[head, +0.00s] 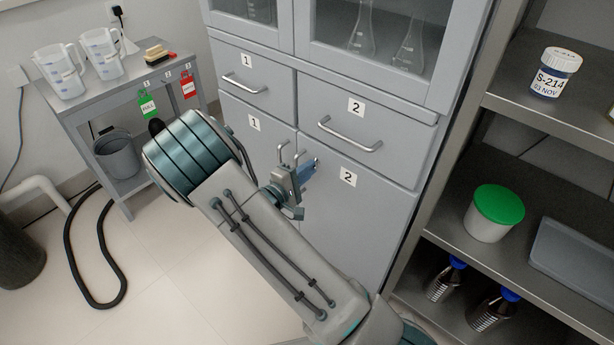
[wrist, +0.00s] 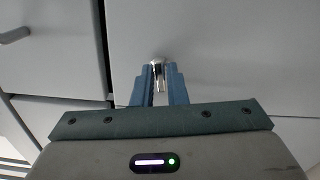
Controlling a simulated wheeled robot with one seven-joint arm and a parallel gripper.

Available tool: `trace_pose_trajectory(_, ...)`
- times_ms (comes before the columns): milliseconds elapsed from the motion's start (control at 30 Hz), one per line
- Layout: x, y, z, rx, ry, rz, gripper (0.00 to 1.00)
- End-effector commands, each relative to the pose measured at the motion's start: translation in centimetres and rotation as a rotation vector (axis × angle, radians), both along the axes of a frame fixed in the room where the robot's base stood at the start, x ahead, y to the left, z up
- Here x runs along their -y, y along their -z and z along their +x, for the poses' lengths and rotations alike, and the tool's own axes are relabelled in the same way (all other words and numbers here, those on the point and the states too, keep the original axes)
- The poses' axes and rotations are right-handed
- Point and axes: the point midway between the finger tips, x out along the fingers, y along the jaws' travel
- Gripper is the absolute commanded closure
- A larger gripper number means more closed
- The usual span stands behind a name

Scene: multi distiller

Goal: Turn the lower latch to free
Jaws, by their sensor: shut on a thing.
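My gripper (head: 309,168) is at the face of the grey cabinet, by the upright pulls (head: 283,152) where lower doors 1 and 2 meet. In the wrist view its two blue fingers (wrist: 158,74) are closed on a small bright metal piece (wrist: 158,62) standing out from the door (wrist: 230,50). This piece seems to be the lower latch. The fingers cover most of it, so its turn angle cannot be told. In the head view the gripper hides it. Both lower doors look closed.
Drawers with bar handles (head: 349,134) lie above the doors. A side table (head: 130,84) with jugs stands at the left. The floor before the cabinet is clear.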

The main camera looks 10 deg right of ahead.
Motion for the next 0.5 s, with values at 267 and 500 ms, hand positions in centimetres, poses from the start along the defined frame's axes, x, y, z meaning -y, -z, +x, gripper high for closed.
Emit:
trace_pose_trajectory(267,0.02,0.31,-0.02,0.115,0.001,0.085,1.00)
trace_pose_trajectory(500,0.03,0.20,-0.04,0.156,0.001,0.114,1.00)
